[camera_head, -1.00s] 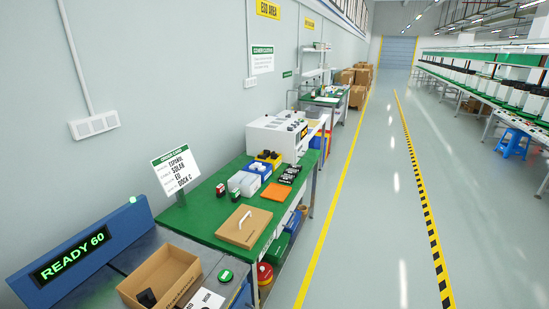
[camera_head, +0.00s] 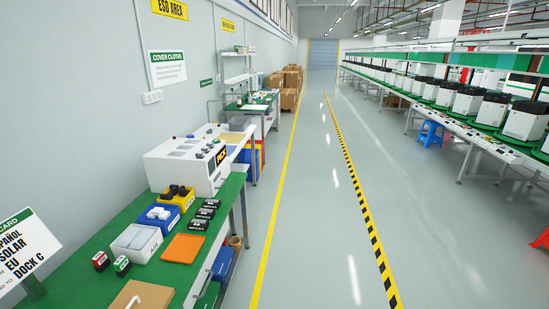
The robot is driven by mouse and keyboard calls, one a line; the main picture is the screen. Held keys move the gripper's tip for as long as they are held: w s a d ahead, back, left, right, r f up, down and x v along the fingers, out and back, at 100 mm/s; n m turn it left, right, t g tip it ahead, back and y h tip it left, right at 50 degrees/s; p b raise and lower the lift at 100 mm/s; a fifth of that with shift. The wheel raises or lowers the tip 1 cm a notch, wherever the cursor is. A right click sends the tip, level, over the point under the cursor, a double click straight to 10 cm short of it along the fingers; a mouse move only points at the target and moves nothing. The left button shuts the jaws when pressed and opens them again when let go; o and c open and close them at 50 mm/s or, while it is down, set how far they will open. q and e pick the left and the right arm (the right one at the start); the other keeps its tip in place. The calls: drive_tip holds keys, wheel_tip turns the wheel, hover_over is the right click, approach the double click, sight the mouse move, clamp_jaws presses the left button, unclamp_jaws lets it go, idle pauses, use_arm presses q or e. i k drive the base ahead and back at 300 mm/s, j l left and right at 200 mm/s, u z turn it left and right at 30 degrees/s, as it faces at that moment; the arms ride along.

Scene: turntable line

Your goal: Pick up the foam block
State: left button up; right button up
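I cannot make out a thing that is surely the foam block. On the green bench (camera_head: 126,252) at the lower left, a flat orange piece (camera_head: 183,248) lies near the front edge. A blue bin (camera_head: 152,222) behind it holds small white pieces (camera_head: 160,212), too small to identify. A pale, clear-sided box (camera_head: 136,243) stands to the left of the orange piece. A tan board (camera_head: 142,296) is cut off at the bottom edge. Neither of my grippers is in view.
A white machine (camera_head: 177,165) stands at the bench's far end. A yellow bin (camera_head: 176,197), several black labelled packs (camera_head: 203,213) and two small stamps (camera_head: 110,263) share the bench. The aisle floor (camera_head: 310,200) is clear; a blue stool (camera_head: 431,134) stands right.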

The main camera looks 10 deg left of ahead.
sight(182, 191)
drive_tip(key=i+l+u, duration=0.15)
drive_tip(key=i, duration=0.3)
drive_tip(key=i+u, duration=0.1)
drive_tip(key=i, duration=0.4)
drive_tip(key=i+l+u, duration=0.15)
drive_tip(key=i, duration=0.3)
drive_tip(key=i+l+u, duration=0.15)
drive_tip(key=i+l, duration=0.15)
drive_tip(key=i, duration=0.15)
